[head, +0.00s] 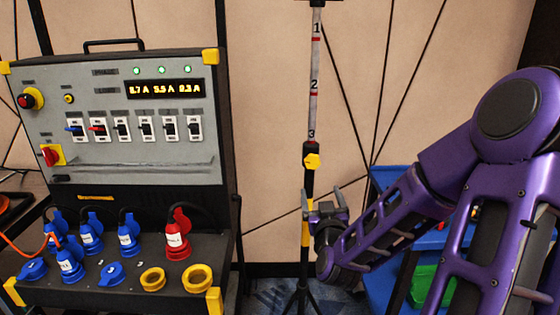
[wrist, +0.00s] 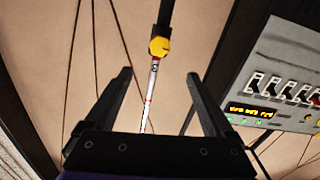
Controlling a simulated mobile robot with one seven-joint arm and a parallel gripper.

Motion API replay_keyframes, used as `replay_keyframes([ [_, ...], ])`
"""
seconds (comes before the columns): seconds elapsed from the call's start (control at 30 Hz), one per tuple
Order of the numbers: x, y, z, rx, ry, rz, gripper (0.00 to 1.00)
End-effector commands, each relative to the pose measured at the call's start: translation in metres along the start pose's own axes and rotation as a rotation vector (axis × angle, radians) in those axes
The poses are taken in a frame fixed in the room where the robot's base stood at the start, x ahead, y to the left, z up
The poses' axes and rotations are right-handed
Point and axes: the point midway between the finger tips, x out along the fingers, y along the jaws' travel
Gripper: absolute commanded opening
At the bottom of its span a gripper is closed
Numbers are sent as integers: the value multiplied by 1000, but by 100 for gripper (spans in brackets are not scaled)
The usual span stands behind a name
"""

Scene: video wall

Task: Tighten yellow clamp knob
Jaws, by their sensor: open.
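The yellow clamp knob (head: 312,161) sits on a black collar (head: 309,150) of an upright stand pole (head: 315,75) with red marks and numbers, just below the mark 3. In the wrist view the knob (wrist: 159,46) shows beyond the fingertips, roughly midway between them. My gripper (head: 322,195) is open and empty, a little below the knob and in front of the lower pole in the head view. Its two dark fingers also show in the wrist view (wrist: 160,72), spread to either side of the pole. The knob is apart from both fingers.
A grey power panel (head: 105,130) with switches, a lit display and blue and red plugs stands at the left. A blue cart (head: 395,180) with a green bin (head: 432,285) is behind my arm. The stand's black tripod legs (head: 300,297) spread on the floor.

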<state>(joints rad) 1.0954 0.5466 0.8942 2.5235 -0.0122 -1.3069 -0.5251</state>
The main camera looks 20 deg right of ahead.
Motion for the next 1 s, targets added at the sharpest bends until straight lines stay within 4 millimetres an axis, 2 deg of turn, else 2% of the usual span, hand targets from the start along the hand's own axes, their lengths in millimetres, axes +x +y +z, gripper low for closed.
replay_keyframes([
  [0.03, -2, 7, 0, -6, 0, 10, 88],
  [0.13, -4, 12, 0, -15, 2, 16, 88],
  [0.27, 6, 13, 0, -14, 4, 17, 88],
  [0.37, 21, 13, 0, -13, 4, 17, 88],
  [0.8, 117, 15, 0, -10, 3, 19, 88],
  [1.0, 150, 14, -1, -12, 4, 17, 88],
])
